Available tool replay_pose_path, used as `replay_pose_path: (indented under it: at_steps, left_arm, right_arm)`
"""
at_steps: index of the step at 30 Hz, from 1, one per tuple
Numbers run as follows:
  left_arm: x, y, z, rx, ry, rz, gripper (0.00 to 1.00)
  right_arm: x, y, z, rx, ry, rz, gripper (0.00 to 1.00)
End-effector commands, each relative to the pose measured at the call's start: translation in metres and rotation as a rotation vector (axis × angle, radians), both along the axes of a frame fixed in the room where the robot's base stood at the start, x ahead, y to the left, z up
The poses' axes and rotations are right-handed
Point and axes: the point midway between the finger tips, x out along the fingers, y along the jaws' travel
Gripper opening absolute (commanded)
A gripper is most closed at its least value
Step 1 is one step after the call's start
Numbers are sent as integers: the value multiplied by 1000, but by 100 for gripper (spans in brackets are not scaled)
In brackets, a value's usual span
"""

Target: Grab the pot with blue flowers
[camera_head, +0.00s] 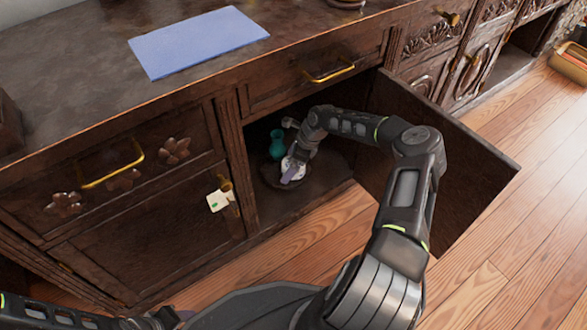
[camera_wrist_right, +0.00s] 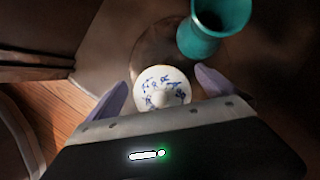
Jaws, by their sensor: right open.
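The pot with blue flowers (camera_wrist_right: 158,78) is white with a round knob on its lid, seen from above in the right wrist view. In the head view the white pot (camera_head: 293,164) is inside the open cabinet, partly hidden by my gripper. My right gripper (camera_wrist_right: 161,78) is open, with one purple finger on each side of the pot; I cannot tell whether they touch it. In the head view, my right gripper (camera_head: 290,174) reaches into the cabinet. My left gripper (camera_head: 184,315) is barely visible at the bottom edge, and its jaws are unclear.
A teal vase (camera_head: 277,145) stands close behind the pot, near the right finger in the wrist view. Both are on a dark round tray (camera_head: 272,183). The open cabinet door (camera_head: 470,175) is on the right. A blue mat (camera_head: 198,41) lies on the cabinet top.

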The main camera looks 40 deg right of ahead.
Motion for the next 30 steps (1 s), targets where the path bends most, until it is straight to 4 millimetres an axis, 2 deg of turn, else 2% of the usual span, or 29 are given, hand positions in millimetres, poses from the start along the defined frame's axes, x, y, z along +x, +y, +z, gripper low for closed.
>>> replay_pose_path:
  at_steps: [2,5,30]
  left_arm:
    - [0,0,0,0,0,0,47]
    - [0,0,0,0,0,0,47]
    - [0,0,0,0,0,0,47]
  right_arm:
    - [0,0,0,0,0,0,98]
    - [0,0,0,0,0,0,90]
    - [0,0,0,0,-1,0,23]
